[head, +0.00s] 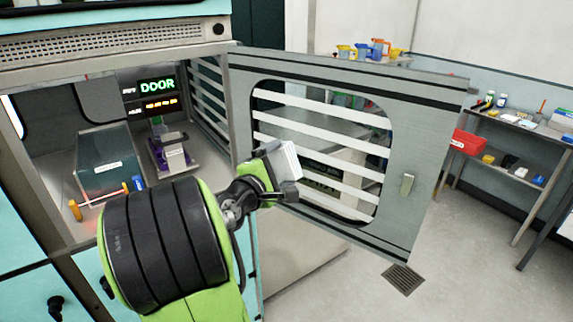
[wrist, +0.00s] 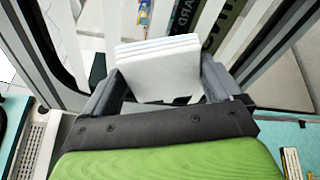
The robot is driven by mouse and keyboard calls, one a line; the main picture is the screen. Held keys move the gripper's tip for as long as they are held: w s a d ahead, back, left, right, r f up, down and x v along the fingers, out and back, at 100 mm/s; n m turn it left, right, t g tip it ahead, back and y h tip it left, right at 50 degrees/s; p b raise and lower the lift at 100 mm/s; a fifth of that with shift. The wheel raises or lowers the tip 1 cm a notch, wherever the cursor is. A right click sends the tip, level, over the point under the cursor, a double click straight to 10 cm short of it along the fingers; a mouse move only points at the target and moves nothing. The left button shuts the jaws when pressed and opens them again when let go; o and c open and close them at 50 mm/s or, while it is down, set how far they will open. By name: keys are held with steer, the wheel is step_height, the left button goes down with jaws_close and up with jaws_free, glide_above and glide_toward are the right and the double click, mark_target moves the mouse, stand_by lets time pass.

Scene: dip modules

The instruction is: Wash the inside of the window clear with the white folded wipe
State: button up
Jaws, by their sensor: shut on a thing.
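The white folded wipe (head: 284,160) is held in my gripper (head: 278,172), in front of the left part of the door window. In the wrist view the wipe (wrist: 160,68) sits between the two fingers of my gripper (wrist: 158,88), which is shut on it. The window (head: 330,150) is set in the grey open door (head: 405,150), and white stripes cross it. In the wrist view the striped window (wrist: 215,20) lies beyond the wipe. I cannot tell whether the wipe touches the pane.
The open cabinet at left holds a grey box (head: 107,160), a purple-based device (head: 170,152) and a lit DOOR display (head: 157,86). A shelf with a red bin (head: 468,143) stands at far right. Floor right of the door is clear.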

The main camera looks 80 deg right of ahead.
steer(key=shift+w+a, duration=0.25)
steer(key=shift+a, duration=0.35)
steer(key=shift+w+b+v, duration=0.25)
steer(key=shift+b+v, duration=0.1)
steer(key=shift+v, duration=1.2)
steer(key=shift+d+f, duration=0.1)
steer(key=shift+f, duration=0.05)
